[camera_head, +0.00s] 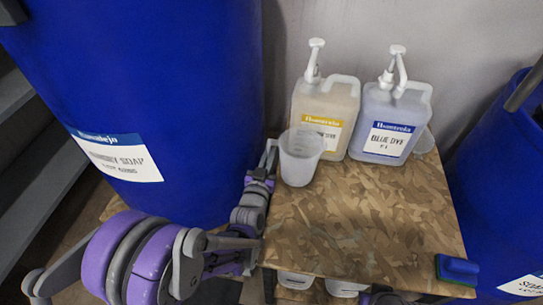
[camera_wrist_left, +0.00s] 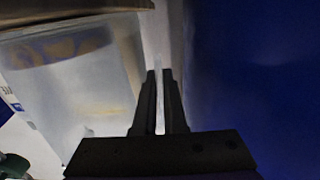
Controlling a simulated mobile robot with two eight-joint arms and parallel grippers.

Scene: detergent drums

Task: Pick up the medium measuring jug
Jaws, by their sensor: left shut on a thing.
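A translucent white measuring jug (camera_head: 300,157), which I take as the medium one, stands upright at the left back of the wooden board. My left gripper (camera_head: 270,152) is at the jug's left side, between it and the big blue drum. In the left wrist view, the gripper (camera_wrist_left: 160,78) is shut on a thin translucent strip (camera_wrist_left: 158,64), which looks like part of the jug, probably its handle. The head view does not show the grip clearly. My right gripper is not in view.
Two pump bottles, one yellow-labelled (camera_head: 325,112) and one blue dye (camera_head: 391,118), stand right behind the jug. Blue drums flank the board (camera_head: 365,220), left (camera_head: 190,60) and right (camera_head: 500,190). Another clear vessel (camera_head: 425,141) is partly hidden.

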